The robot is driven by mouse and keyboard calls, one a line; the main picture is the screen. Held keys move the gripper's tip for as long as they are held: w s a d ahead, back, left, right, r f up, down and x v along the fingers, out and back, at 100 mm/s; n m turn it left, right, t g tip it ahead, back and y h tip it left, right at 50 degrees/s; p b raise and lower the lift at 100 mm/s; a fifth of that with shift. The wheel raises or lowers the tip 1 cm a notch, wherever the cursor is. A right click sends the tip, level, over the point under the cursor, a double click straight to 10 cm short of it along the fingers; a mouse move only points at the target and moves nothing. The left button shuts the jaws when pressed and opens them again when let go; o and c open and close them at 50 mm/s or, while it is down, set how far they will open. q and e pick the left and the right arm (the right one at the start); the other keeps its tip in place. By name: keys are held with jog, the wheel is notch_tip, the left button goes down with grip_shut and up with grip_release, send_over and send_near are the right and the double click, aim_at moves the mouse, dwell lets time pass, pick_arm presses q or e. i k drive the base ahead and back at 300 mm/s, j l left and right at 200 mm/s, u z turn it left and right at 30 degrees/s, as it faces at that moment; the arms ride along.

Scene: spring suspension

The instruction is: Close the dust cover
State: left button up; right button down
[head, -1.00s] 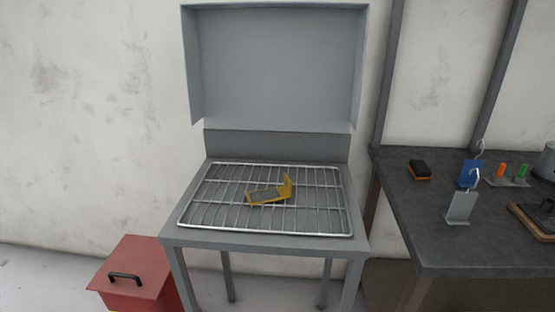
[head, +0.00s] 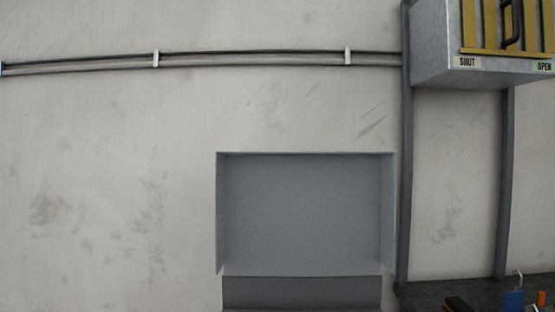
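The dust cover (head: 305,210) is a grey box-shaped lid. It stands raised and open against the wall in the lower middle of the head view, its hollow inside facing me. A darker grey back panel (head: 300,293) shows just below it. The table and wire rack under it are out of the frame. Neither of my grippers is in view.
A metal cabinet (head: 430,50) with yellow bars and SHUT and OPEN labels hangs at the upper right. Grey uprights (head: 406,180) stand right of the cover. A dark workbench (head: 450,290) with small items shows at the bottom right. Pipes (head: 250,60) run along the wall.

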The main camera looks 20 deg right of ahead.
aim_at(289, 214)
jog(key=i+j+u, duration=0.1)
jog(key=j, duration=0.35)
jog(key=i+j+u, duration=0.1)
jog(key=i+j, duration=0.2)
jog(key=j, duration=0.15)
jog(key=i+j+u, duration=0.1)
jog(key=i+j, duration=0.15)
jog(key=j, duration=0.15)
